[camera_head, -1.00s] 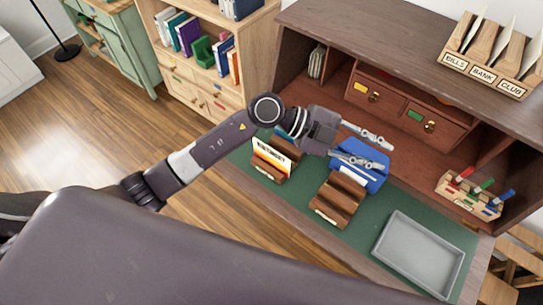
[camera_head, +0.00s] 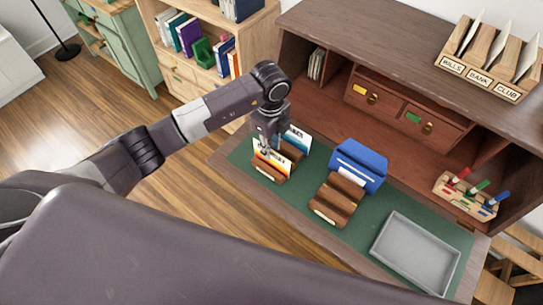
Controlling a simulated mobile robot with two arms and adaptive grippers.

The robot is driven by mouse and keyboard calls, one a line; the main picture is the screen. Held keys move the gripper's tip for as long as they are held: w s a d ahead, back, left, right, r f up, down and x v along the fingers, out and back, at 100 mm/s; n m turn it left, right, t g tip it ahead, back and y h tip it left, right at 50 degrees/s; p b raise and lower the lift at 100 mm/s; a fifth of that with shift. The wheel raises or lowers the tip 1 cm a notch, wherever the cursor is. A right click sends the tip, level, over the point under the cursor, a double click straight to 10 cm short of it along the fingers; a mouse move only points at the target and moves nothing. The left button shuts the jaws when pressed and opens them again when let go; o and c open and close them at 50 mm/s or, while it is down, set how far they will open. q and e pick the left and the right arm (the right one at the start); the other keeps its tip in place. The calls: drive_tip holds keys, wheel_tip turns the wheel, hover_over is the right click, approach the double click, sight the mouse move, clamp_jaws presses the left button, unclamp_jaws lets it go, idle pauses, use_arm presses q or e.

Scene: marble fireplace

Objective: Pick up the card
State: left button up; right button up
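A wooden holder (camera_head: 277,178) at the left of the green desk mat holds upright cards. A white card with a yellow-orange part (camera_head: 279,163) stands in front, and a white and blue card (camera_head: 298,138) stands behind it. My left gripper (camera_head: 267,152) points down at the cards from above, its fingertips close to the front card. The fingers overlap the cards in view, so I cannot tell whether they touch or grip one. My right gripper is not in view.
A second brown wooden holder (camera_head: 336,203), a blue box (camera_head: 362,158) and a grey tray (camera_head: 416,254) stand on the green mat (camera_head: 366,221). A marker rack (camera_head: 465,196) is at the right. The desk's drawers (camera_head: 408,113) are behind.

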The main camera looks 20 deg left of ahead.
sight(271, 167)
use_arm(q)
drive_tip(key=shift+d+f+p, duration=0.1)
drive_tip(key=shift+f+p, duration=0.35)
drive_tip(key=shift+f, duration=1.45)
clamp_jaws()
drive_tip(key=shift+r, duration=0.1)
